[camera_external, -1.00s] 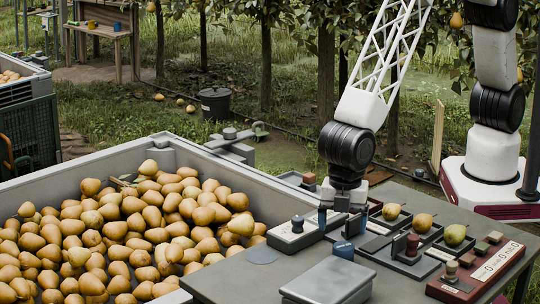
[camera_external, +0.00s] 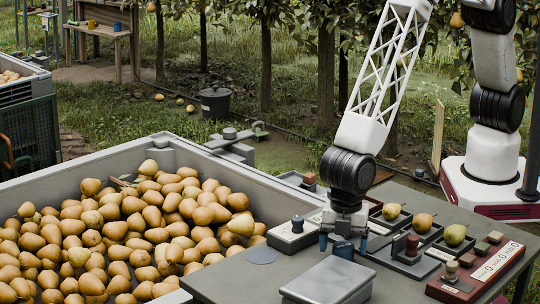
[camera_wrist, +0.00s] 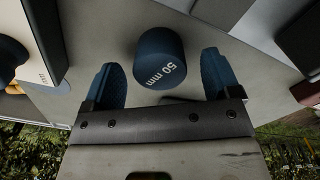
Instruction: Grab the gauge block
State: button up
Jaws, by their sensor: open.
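The gauge block is a dark blue, rounded block marked "50 mm" (camera_wrist: 160,62), standing on the grey table in the wrist view. In the external view the blue block (camera_external: 343,250) shows low between the fingers, partly covered by my gripper. My gripper (camera_external: 344,238) is low over the table with its two blue fingers spread. In the wrist view the open fingers (camera_wrist: 162,78) stand to the left and right of the block, with gaps on both sides. I cannot tell exactly how far the fingertips reach down beside it.
A grey box with a dark knob (camera_external: 297,222) is close on the left. A flat grey slab (camera_external: 330,280) lies in front. Trays with pears (camera_external: 425,222) and a red gauge base (camera_external: 478,270) stand on the right. A large pear bin (camera_external: 240,172) borders the table.

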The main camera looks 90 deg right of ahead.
aim_at(344, 246)
jog(key=shift+f, duration=0.6)
jog(key=shift+c, duration=0.2)
jog(key=c, duration=1)
jog(key=shift+r, duration=0.1)
jog(key=shift+r, duration=4.9)
